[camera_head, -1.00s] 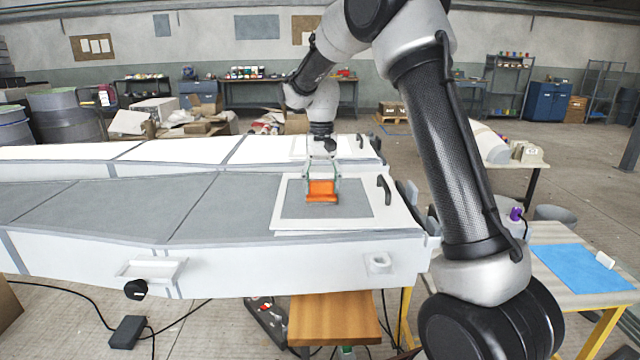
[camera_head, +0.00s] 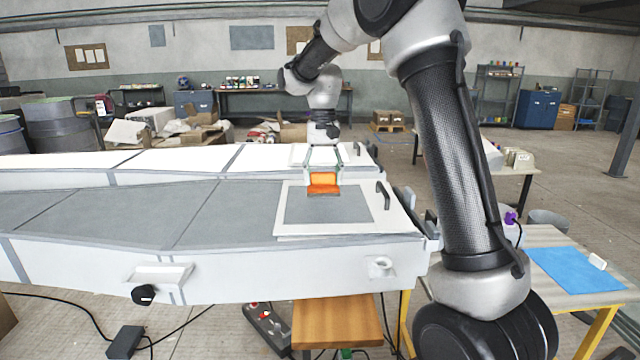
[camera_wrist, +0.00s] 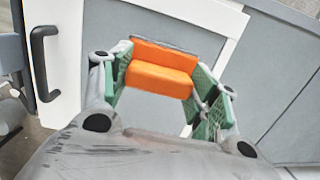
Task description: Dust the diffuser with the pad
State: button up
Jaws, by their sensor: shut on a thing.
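The orange pad (camera_head: 323,184) is held between the green-lined fingers of my gripper (camera_head: 323,178), which is shut on it. In the wrist view the pad (camera_wrist: 160,70) sits between both fingers of my gripper (camera_wrist: 160,85). The diffuser appears to be the white-framed panel with a grey centre (camera_head: 300,228) lying on the right end of the long white mould; it has a dark handle at its right. The pad is over the back part of the grey centre. I cannot tell whether it touches the surface.
The long grey-topped mould (camera_head: 120,215) extends left, with a second white one (camera_head: 180,160) behind it. A wooden stool (camera_head: 335,322) stands below the front edge. A table with a blue sheet (camera_head: 575,268) is at the right.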

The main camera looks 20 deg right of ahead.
jog(key=shift+r, duration=1.15)
